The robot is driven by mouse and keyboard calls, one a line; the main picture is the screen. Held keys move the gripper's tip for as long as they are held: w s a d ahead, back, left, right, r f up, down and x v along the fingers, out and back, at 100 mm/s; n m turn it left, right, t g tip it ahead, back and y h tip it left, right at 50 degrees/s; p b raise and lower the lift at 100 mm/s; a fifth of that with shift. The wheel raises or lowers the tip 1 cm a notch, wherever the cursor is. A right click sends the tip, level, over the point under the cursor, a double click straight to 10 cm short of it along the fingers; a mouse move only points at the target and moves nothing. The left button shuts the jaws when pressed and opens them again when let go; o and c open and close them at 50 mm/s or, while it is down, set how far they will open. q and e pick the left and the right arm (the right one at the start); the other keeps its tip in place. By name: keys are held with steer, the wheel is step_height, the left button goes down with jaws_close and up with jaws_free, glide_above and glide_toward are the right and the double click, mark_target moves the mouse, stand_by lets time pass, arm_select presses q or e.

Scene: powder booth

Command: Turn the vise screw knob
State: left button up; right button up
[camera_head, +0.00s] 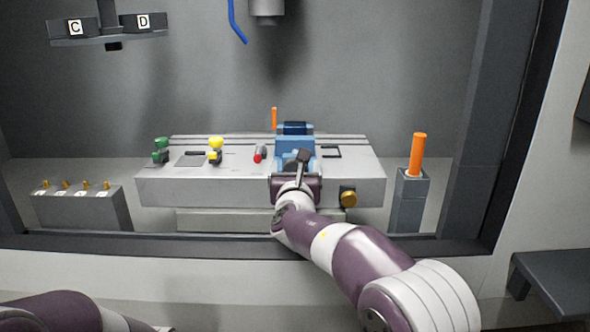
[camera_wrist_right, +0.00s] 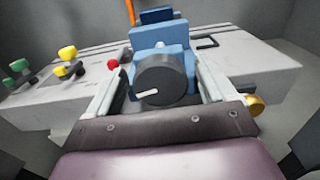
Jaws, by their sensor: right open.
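The blue vise (camera_head: 296,146) stands on the grey workbench block (camera_head: 230,189); it also shows in the right wrist view (camera_wrist_right: 170,35). Its screw knob (camera_wrist_right: 166,82) is a dark round disc with a white mark, facing my right wrist camera. My right gripper (camera_head: 297,172) is in front of the vise and hides most of the knob in the head view. In the right wrist view my right gripper (camera_wrist_right: 160,84) is open, with one finger on each side of the knob. I cannot tell whether the fingers touch it. My left gripper is out of view; only my left arm shows at bottom left.
Green (camera_head: 161,150), yellow (camera_head: 215,149) and red (camera_head: 260,154) handles stand left of the vise. A brass knob (camera_head: 348,197) is on the front face at right. An orange rod (camera_head: 417,155) stands in a grey post. The booth sill (camera_head: 180,246) runs along the front.

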steer(key=c, duration=1)
steer(key=shift+f+m+b, duration=0.2)
steer(key=shift+m+b, duration=0.6)
steer(key=shift+b, duration=0.65)
steer(key=m+b, duration=0.6)
steer(key=b, duration=0.2)
steer(key=shift+m, duration=0.4)
steer(key=shift+c, duration=0.2)
steer(key=m+b, duration=0.2)
steer(key=m, duration=0.1)
steer(key=shift+d+m+b, duration=0.1)
steer(key=shift+m+b, duration=0.2)
steer(key=shift+b, duration=0.1)
steer(key=m+b, duration=0.2)
steer(key=m, duration=0.1)
steer(key=shift+m, duration=0.3)
steer(key=m+b, duration=0.2)
steer(key=m, duration=0.2)
steer(key=shift+b, duration=0.35)
steer(key=shift+m+b, duration=0.6)
steer(key=shift+m, duration=1.1)
steer(key=shift+f, duration=0.15)
